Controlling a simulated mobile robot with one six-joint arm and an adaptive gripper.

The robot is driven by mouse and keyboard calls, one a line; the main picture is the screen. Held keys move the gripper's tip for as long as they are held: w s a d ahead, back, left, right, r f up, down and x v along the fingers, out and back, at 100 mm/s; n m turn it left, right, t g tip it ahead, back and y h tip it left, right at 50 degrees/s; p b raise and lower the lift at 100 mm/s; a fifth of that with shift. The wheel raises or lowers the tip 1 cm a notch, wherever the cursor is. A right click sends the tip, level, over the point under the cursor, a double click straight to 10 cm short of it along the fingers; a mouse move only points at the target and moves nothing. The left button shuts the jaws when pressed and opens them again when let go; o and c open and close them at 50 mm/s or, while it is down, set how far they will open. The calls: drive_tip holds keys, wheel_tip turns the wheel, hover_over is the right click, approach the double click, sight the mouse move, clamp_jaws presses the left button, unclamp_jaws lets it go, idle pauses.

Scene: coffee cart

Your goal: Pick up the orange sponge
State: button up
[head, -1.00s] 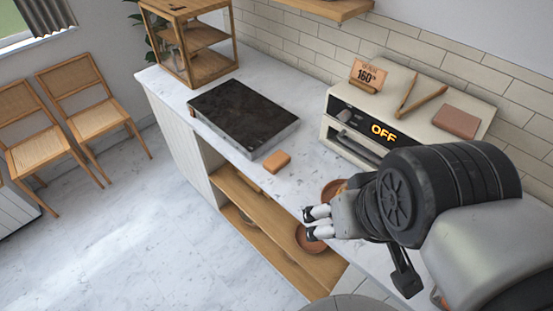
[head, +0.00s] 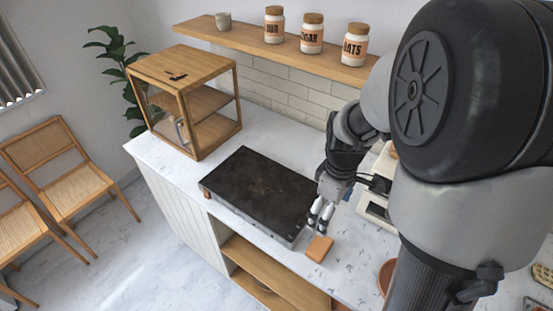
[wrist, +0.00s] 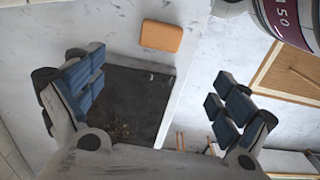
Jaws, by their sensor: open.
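The orange sponge (head: 319,248) lies flat on the white marble counter, beside the right end of the dark griddle. My gripper (head: 321,212) points down above the counter, just behind the sponge in the head view, and appears apart from it. In the wrist view the sponge (wrist: 161,36) shows at the top middle, beyond the fingertips. My gripper (wrist: 158,98) is open there, its blue-padded fingers wide apart with nothing between them touching the pads.
The dark griddle (head: 262,190) stands left of the sponge. A wooden cabinet (head: 188,98) is at the back left. A shelf (head: 270,50) with several jars hangs above. A cream appliance (head: 378,195) is partly hidden behind my arm.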

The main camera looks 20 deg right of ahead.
drive_tip(key=b, duration=0.4)
hover_over(320, 245)
drive_tip(key=f, duration=1.2)
drive_tip(key=shift+s+d, duration=0.2)
drive_tip(key=shift+d, duration=0.05)
drive_tip(key=shift+w+a+f+b, duration=0.1)
drive_tip(key=shift+f+b, duration=0.35)
drive_tip(key=shift+f, duration=1)
drive_tip(key=shift+w+a+f+b, duration=0.1)
drive_tip(key=shift+f+b, duration=0.3)
drive_tip(key=shift+f, duration=1.05)
drive_tip(key=shift+r, duration=0.1)
drive_tip(key=c, duration=0.9)
